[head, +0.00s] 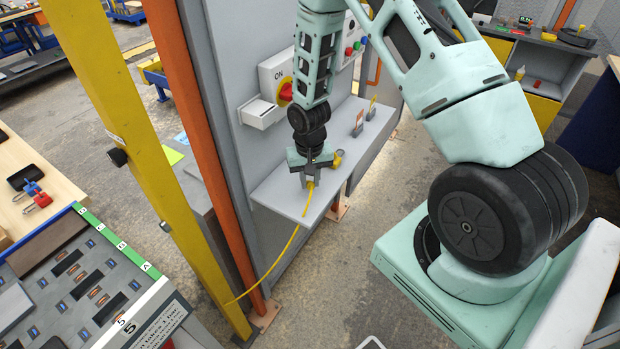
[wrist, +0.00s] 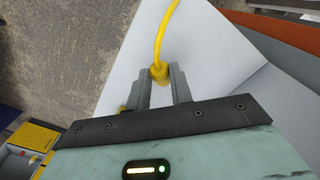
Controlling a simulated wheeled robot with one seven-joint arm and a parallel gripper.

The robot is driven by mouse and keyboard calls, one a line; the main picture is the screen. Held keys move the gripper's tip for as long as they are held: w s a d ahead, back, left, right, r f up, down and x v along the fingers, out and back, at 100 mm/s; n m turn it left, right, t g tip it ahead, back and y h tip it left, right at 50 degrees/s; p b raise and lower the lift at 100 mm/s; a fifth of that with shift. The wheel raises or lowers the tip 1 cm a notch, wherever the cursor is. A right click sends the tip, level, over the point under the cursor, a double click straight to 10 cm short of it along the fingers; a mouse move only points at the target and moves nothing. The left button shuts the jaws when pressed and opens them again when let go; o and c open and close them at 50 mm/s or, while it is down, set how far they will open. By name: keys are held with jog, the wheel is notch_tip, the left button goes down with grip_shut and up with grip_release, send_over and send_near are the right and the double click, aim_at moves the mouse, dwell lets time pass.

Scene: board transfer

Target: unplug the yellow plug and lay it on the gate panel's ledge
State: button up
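The yellow plug (wrist: 158,72) sits between the tips of my gripper's two grey fingers, and its yellow cable (wrist: 167,25) leads away from it. My gripper (head: 309,180) points down at the gate panel's grey ledge (head: 274,192), near its front edge. The fingers appear to be shut on the plug. In the wrist view my gripper (wrist: 160,82) shows the pale ledge (wrist: 205,50) behind the plug. Most of the plug is hidden by the fingers in the head view. I cannot tell whether it touches the ledge.
A small yellow object (head: 338,157) lies on the ledge just right of my gripper. Tagged pieces (head: 358,124) stand farther along the ledge. A switch box (head: 275,88) with a red knob is on the panel. A yellow post (head: 125,130) and an orange post (head: 195,130) stand left.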

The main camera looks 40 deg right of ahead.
aim_at(309, 181)
jog(key=o, duration=0.5)
notch_tip(309, 181, up, 17)
jog(key=b, duration=0.4)
jog(key=shift+a+r, duration=0.1)
jog(key=shift+r, duration=0.1)
dwell(0.4)
jog(key=s+a+n+b, duration=0.2)
jog(key=s+a+n, duration=0.15)
jog(key=a, duration=0.45)
jog(key=s+a+n+b, duration=0.1)
jog(key=s+a+n, duration=0.3)
jog(key=a, duration=0.5)
jog(key=s+a+n, duration=0.1)
jog(key=s+a, duration=0.1)
jog(key=s, duration=0.3)
jog(key=s+a+n+b, duration=0.1)
jog(key=s+a+n, duration=0.1)
jog(key=s, duration=0.3)
jog(key=s+a+n+b, duration=0.1)
jog(key=s+a+n, duration=0.1)
jog(key=s, duration=0.3)
jog(key=shift+s+a+y, duration=0.4)
